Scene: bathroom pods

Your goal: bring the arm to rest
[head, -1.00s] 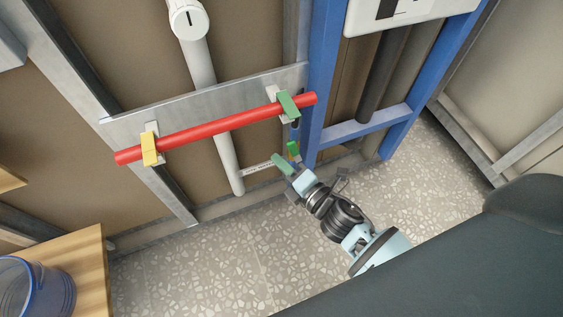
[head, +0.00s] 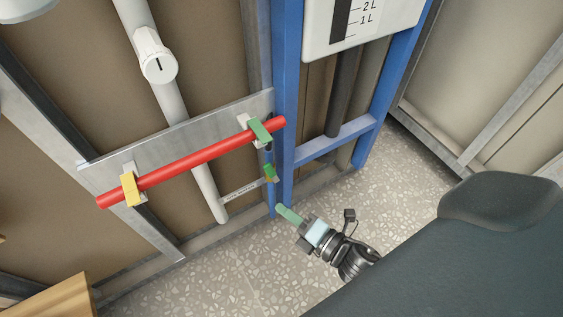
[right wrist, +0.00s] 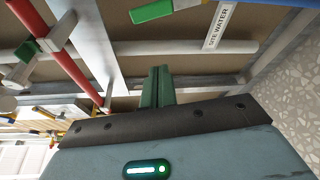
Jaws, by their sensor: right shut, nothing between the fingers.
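My right gripper (head: 289,214), with green fingers, reaches in from the lower right over the terrazzo floor. Its fingers are shut and empty, and they also show close together in the right wrist view (right wrist: 155,87). It is apart from the wall fittings, below a small green handle (head: 270,173) near the labelled white pipe. That handle seems to be the green piece at the top of the right wrist view (right wrist: 152,12). My left gripper is not in view.
A red pipe (head: 190,162) crosses a metal plate, with a yellow clip (head: 130,189) and a green clip (head: 260,130) shut over it. A blue frame (head: 285,100) stands right of it. A wooden top (head: 50,303) is at lower left. The floor (head: 410,180) is clear.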

